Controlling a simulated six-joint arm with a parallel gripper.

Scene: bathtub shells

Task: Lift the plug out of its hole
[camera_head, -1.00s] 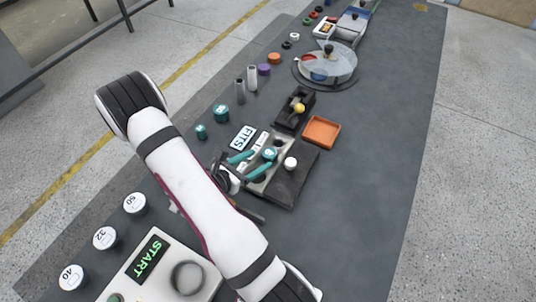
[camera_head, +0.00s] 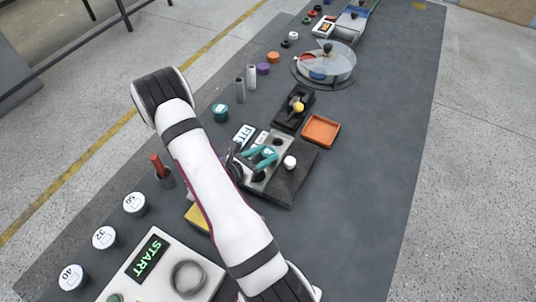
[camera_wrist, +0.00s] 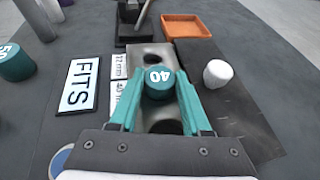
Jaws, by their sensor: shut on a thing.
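The teal plug (camera_wrist: 158,84) has a round top marked 40. It is at the grey block (camera_wrist: 151,110) with holes, and in the head view (camera_head: 268,151) it shows between the fingertips. My gripper (camera_wrist: 159,90) is shut on the plug, with one teal finger on each side. The gripper also shows in the head view (camera_head: 263,156), low over the block. A dark open hole (camera_wrist: 165,127) lies on the near side of the plug, and another (camera_wrist: 148,59) on the far side. The plug's lower part is hidden, so I cannot tell how deep it sits.
A white knob (camera_wrist: 217,73) stands on the dark base right of the block. The FITS card (camera_wrist: 82,84) lies to the left. An orange tray (camera_head: 321,131) and a black fixture with a yellow ball (camera_head: 299,107) stand beyond. The table's right side is clear.

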